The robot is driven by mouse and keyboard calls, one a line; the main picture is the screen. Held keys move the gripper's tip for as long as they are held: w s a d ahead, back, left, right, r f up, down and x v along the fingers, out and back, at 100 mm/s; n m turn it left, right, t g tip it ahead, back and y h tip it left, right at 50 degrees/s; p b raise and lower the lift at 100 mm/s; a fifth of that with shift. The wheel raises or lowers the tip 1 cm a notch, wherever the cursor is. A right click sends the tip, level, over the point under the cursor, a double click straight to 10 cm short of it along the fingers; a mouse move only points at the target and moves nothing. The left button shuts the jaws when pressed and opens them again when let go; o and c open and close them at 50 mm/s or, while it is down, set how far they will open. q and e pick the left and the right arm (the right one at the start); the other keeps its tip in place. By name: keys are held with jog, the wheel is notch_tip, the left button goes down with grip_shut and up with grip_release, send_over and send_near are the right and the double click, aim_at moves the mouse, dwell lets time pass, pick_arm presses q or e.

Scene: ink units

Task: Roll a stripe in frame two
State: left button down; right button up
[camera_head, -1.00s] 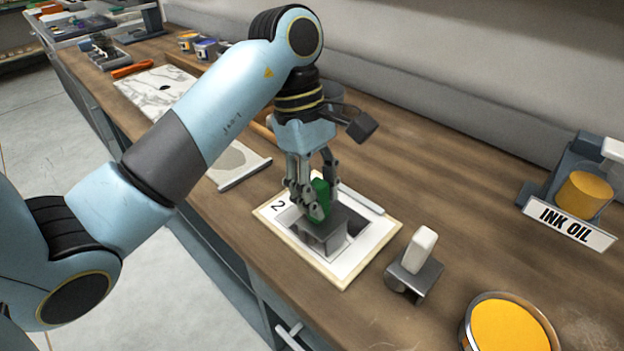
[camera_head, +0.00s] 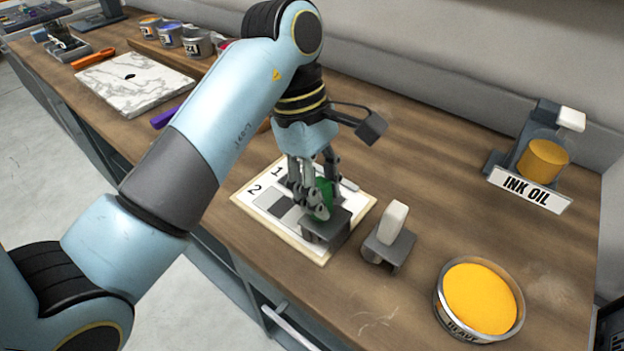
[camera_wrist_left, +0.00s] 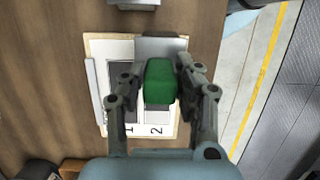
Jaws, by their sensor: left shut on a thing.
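My left gripper (camera_head: 318,205) is shut on the green handle (camera_head: 324,190) of a roller. The roller's grey body (camera_head: 326,231) sits at the right end of frame two on the white card (camera_head: 243,203), away from the printed 2. Grey patches (camera_head: 289,212) show in frame two between the 2 and the roller. In the left wrist view the green handle (camera_wrist_left: 160,82) is between the fingers, with the grey body (camera_wrist_left: 160,48) beyond it and a dark patch in frame one beside it. The roller's underside is hidden. My right gripper is not in view.
A white-handled roller (camera_head: 393,222) stands just right of the card. An open tin of yellow ink (camera_head: 478,298) is near the front right. The INK OIL unit (camera_head: 528,190) stands at the back right. A marble slab (camera_head: 130,82) and several tins lie farther left.

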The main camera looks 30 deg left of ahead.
pick_arm(q)
jog(key=shift+d, duration=0.2)
jog(key=a+b, duration=0.1)
jog(key=a, duration=1)
jog(key=shift+w+a, duration=0.4)
jog(key=shift+w, duration=0.05)
dwell(0.7)
jog(key=shift+a, duration=0.1)
jog(key=a+v, duration=0.1)
jog(key=v, duration=0.5)
jog(key=shift+p, duration=0.4)
dwell(0.9)
